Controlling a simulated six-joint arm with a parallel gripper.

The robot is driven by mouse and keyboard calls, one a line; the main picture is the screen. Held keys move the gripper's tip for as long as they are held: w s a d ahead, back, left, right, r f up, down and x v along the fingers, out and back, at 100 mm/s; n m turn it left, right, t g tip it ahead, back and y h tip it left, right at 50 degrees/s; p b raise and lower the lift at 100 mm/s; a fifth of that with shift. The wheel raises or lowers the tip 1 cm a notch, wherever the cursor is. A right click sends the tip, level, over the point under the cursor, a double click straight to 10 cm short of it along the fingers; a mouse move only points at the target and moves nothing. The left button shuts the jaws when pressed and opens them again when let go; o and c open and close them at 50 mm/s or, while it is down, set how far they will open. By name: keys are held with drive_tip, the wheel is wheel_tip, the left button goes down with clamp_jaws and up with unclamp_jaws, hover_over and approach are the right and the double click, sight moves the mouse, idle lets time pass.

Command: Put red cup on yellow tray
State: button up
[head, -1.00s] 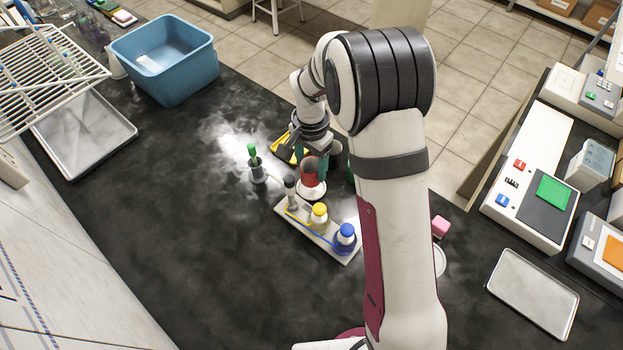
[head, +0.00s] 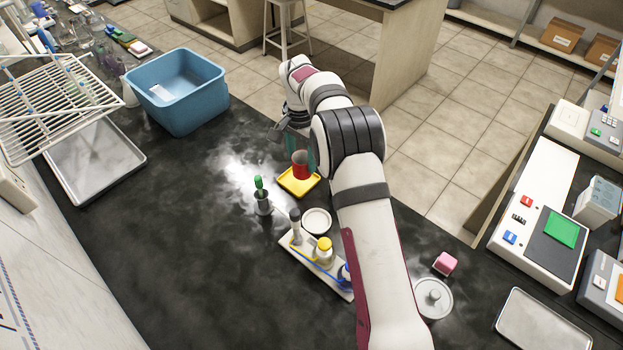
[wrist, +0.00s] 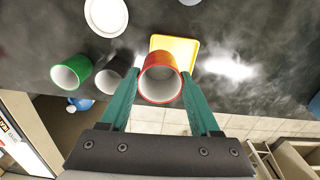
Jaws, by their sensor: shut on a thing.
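The red cup (head: 300,167) is upright between the teal fingers of my gripper (head: 301,154). In the wrist view my gripper (wrist: 160,77) is shut on the red cup (wrist: 161,84), with one finger on each side of its wall. The cup's open top faces the wrist camera and it looks empty. The yellow tray (head: 297,187) lies on the dark bench, with the cup over it. In the wrist view the yellow tray (wrist: 178,44) shows past the cup's rim, which hides part of it. I cannot tell whether the cup's base touches the tray.
A white saucer (head: 316,221) lies in front of the tray, empty. A holder with a green-topped item (head: 260,200) stands to the left. A rack with bottles (head: 324,252) is nearer. Green (wrist: 72,74) and dark (wrist: 117,78) cups stand beside my gripper in the wrist view.

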sight(298, 160)
drive_tip(key=shift+w+a, duration=0.25)
drive_tip(key=shift+w, duration=0.35)
drive_tip(key=shift+w+a, duration=0.25)
drive_tip(key=shift+w, duration=0.3)
drive_tip(key=shift+f, duration=1.95)
drive_tip(key=shift+f, duration=0.5)
drive_tip(key=shift+f, duration=0.3)
drive_tip(key=shift+f, duration=0.2)
drive_tip(key=o, duration=1.1)
drive_tip(key=shift+o, duration=0.3)
